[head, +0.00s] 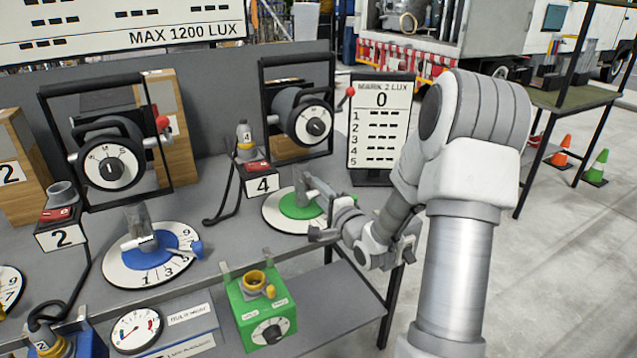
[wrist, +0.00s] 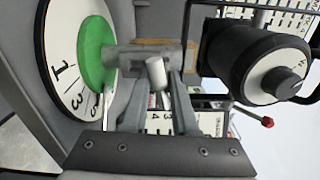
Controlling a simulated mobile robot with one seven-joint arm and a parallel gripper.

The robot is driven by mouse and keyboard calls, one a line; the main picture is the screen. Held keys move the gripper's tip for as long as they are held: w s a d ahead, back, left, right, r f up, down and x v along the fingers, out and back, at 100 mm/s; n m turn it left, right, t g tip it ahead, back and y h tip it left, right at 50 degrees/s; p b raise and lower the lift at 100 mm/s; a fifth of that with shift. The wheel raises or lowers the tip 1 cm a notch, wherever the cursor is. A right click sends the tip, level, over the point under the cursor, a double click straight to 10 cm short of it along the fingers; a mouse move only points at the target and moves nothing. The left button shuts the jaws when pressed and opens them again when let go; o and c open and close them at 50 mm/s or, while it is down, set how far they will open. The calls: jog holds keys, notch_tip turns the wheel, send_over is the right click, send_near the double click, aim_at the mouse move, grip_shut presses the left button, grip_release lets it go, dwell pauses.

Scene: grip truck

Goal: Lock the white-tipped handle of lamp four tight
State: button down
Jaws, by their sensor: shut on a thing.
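Lamp four (head: 308,118) is a black round lamp in a square yoke at the back of the bench; it also shows at the right of the wrist view (wrist: 250,65). In front of it is a white numbered dial (head: 275,217) with a green centre (head: 300,207) and a grey post clamp (head: 312,188). In the wrist view a short handle with a pale white end (wrist: 156,73) sticks out from the clamp (wrist: 135,58) between my fingers. My gripper (head: 328,221) is shut on this handle beside the dial. The fingers partly hide it.
A red-tipped lever (head: 349,91) is on lamp four's yoke. The board "MARK 2 LUX" (head: 381,120) reads 0. Block 4 (head: 262,182) with its cable stands left of the dial. A green box (head: 262,310) hangs at the front edge.

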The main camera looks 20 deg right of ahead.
jog(key=shift+r+m+p, duration=0.15)
jog(key=shift+m+p, duration=1.05)
jog(key=shift+m, duration=0.7)
jog(key=c, duration=0.7)
grip_release()
jog(key=shift+o, duration=0.2)
jog(key=s+p, duration=0.8)
jog(key=s, duration=0.9)
jog(key=shift+s+d, duration=0.2)
jog(key=shift+d, duration=0.15)
